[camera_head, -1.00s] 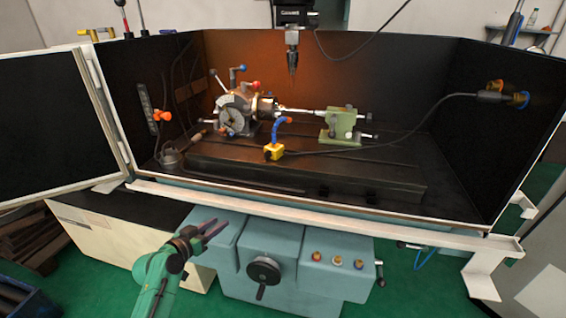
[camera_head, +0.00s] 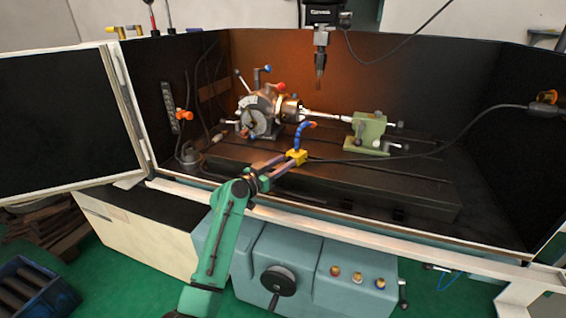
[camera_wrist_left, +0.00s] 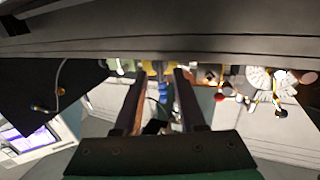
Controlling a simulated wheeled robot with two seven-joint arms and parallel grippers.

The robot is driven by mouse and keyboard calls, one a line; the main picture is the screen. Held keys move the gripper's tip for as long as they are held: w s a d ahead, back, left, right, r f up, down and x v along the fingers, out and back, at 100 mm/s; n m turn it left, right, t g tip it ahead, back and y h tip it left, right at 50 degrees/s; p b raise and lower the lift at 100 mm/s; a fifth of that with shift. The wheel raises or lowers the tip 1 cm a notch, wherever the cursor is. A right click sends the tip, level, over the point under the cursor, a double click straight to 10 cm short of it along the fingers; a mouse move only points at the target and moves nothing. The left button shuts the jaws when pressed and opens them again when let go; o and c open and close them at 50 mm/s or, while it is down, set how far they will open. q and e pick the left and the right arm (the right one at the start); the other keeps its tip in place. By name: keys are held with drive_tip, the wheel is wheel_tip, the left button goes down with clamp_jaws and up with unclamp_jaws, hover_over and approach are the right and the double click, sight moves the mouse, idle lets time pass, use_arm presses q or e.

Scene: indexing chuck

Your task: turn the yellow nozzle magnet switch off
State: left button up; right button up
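The yellow magnet base (camera_head: 297,157) stands at the front edge of the dark machine table, with a blue segmented nozzle (camera_head: 302,133) rising from it to an orange tip. My left gripper (camera_head: 287,163) reaches over the front rail. Its two fingers are apart, and their tips are right at the yellow base. In the left wrist view, the yellow base (camera_wrist_left: 156,70) shows between and just beyond the fingertips (camera_wrist_left: 160,76). I cannot tell whether the fingers touch it. The switch itself is too small to make out. My right gripper is not in view.
The indexing chuck (camera_head: 262,110) stands behind and left of the nozzle, and the green tailstock (camera_head: 369,132) is to the right. A spindle tool (camera_head: 320,70) hangs above. A black cable (camera_head: 430,148) runs right from near the base. The white front rail (camera_head: 330,229) passes close to my arm.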

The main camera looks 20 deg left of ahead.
use_arm(q)
clamp_jaws()
drive_tip(key=shift+f+n, duration=0.1)
drive_tip(key=shift+n, duration=0.3)
drive_tip(key=n, duration=0.3)
drive_tip(key=shift+w+a, duration=0.1)
drive_tip(key=shift+a, duration=0.05)
drive_tip(key=n+p, duration=0.1)
drive_tip(key=n, duration=0.4)
drive_tip(key=shift+a, duration=0.1)
drive_tip(key=n+p, duration=0.1)
drive_tip(key=n, duration=0.3)
drive_tip(key=shift+w+f+n+p, duration=0.1)
drive_tip(key=shift+n+p, duration=0.2)
drive_tip(key=shift+p, duration=0.05)
drive_tip(key=n, duration=0.1)
drive_tip(key=n+p, duration=0.1)
drive_tip(key=n, duration=0.2)
drive_tip(key=shift+a+f+n+p, duration=0.1)
drive_tip(key=shift+f+n+p, duration=0.15)
drive_tip(key=shift+n+p, duration=0.05)
